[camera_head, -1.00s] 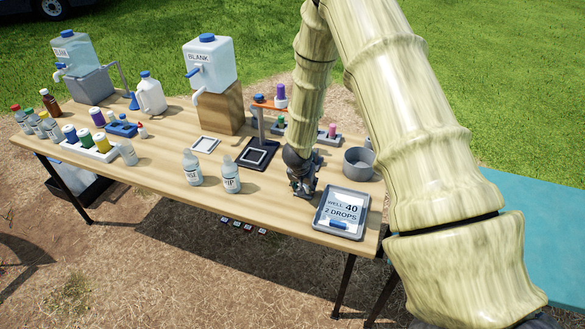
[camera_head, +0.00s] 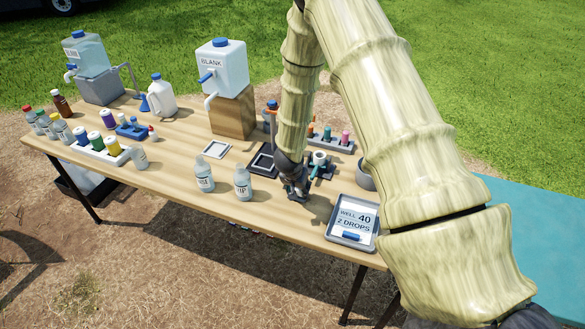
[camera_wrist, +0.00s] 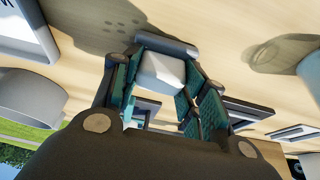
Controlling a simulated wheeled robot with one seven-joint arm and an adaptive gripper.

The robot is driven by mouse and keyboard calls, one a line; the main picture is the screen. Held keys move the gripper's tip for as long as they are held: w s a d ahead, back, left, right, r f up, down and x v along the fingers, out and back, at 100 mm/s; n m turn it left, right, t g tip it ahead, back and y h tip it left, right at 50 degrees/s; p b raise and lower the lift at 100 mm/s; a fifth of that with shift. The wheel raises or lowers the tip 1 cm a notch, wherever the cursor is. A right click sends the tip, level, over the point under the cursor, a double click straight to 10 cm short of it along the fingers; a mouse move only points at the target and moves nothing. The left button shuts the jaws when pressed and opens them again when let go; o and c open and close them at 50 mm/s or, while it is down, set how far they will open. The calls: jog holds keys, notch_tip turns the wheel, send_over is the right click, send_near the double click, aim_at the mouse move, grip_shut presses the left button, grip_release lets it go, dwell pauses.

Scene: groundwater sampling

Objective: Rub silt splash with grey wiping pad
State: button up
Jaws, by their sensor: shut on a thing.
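My gripper (camera_head: 297,192) is low over the front right part of the table, between the VIP bottle and the WELL 40 tray. In the wrist view its teal-lined fingers (camera_wrist: 160,88) are shut on a light grey block with a darker grey bar at its far side, which I take as the grey wiping pad (camera_wrist: 160,70). Whether the pad touches the table is unclear. Faint dark spots on the wood beside it in the wrist view may be the silt splash (camera_wrist: 122,24). In the head view I cannot make out the pad or the splash clearly.
Two clear bottles (camera_head: 243,183) stand just left of my gripper. The grey tray (camera_head: 328,231) with a WELL 40 card is to its right. A grey round pot (camera_head: 364,176) is partly behind my arm. A dark stand (camera_head: 262,163) and a rack (camera_head: 330,143) are behind.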

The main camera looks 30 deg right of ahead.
notch_tip(320, 180, up, 4)
jog(key=shift+s+f+p, duration=0.1)
jog(key=shift+s+p, duration=0.05)
jog(key=shift+p, duration=1)
jog(key=shift+w+a+r+p, duration=0.2)
jog(key=shift+r+p, duration=0.45)
jog(key=shift+p, duration=0.05)
notch_tip(320, 180, up, 3)
jog(key=p, duration=0.2)
jog(key=shift+s+d+f+p, duration=0.1)
jog(key=shift+p, duration=0.25)
jog(key=shift+d+f, duration=0.1)
